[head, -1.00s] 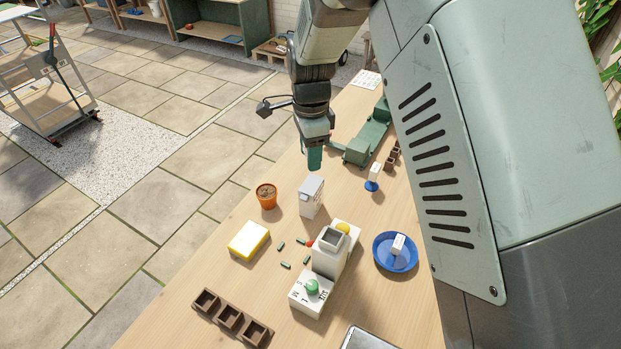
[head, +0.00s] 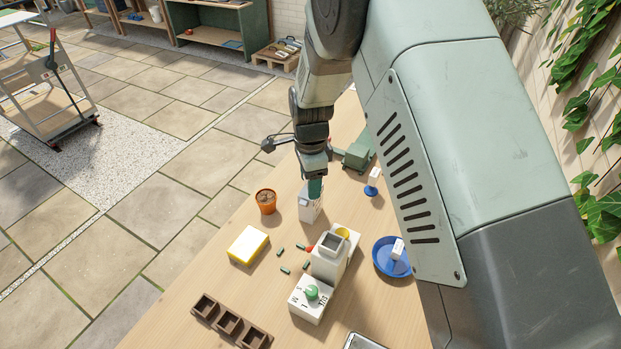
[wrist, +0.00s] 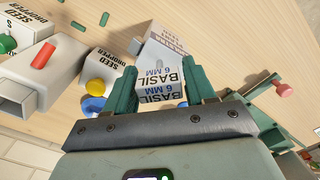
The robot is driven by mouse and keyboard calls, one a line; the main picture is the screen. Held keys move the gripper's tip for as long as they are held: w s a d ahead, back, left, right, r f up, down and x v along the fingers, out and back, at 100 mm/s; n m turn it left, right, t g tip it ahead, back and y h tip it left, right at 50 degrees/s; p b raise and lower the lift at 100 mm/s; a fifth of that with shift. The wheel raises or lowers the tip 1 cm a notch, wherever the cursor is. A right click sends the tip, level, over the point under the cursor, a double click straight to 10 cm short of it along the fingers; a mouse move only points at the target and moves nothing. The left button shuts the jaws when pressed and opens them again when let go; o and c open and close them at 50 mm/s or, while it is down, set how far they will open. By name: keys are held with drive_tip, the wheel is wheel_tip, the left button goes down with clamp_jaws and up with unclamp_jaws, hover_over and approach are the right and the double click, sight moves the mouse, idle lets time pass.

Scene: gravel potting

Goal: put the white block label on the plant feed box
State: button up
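The white block label (wrist: 160,85), printed BASIL 6 MM, sits between the two green fingers of my gripper (wrist: 161,92) in the wrist view, with both fingers against its sides. In the head view the near finger of my gripper (head: 315,188) hides this block. The plant feed box (head: 307,208) stands upright on the table, white, with my fingertips at its top. The box also shows behind the block in the wrist view (wrist: 163,52), its print partly covered. I cannot tell whether the block touches the box.
A white seed dropper (head: 328,264) with a green knob stands nearer. A terracotta pot (head: 266,203) and yellow-white block (head: 247,246) stand left. A blue saucer (head: 378,263) and blue stand (head: 371,190), each bearing a white block, are right. Several green capsules lie between.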

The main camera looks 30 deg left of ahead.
drive_tip(key=shift+o, duration=1.2)
drive_tip(key=shift+r, duration=0.15)
wheel_tip(320, 180, up, 12)
drive_tip(key=w+d+r+n+t, duration=0.1)
drive_tip(key=w+d+r+n, duration=0.1)
drive_tip(key=d+r, duration=0.7)
drive_tip(key=s+d+r+n+t+y, duration=0.15)
drive_tip(key=s+d+r, duration=0.25)
drive_tip(key=d+r, duration=0.7)
drive_tip(key=s+d+r+n+t+h, duration=0.1)
drive_tip(key=s+d+n+t, duration=0.2)
drive_tip(key=s+d, duration=1.3)
drive_tip(key=d+n, duration=0.1)
drive_tip(key=n, duration=0.2)
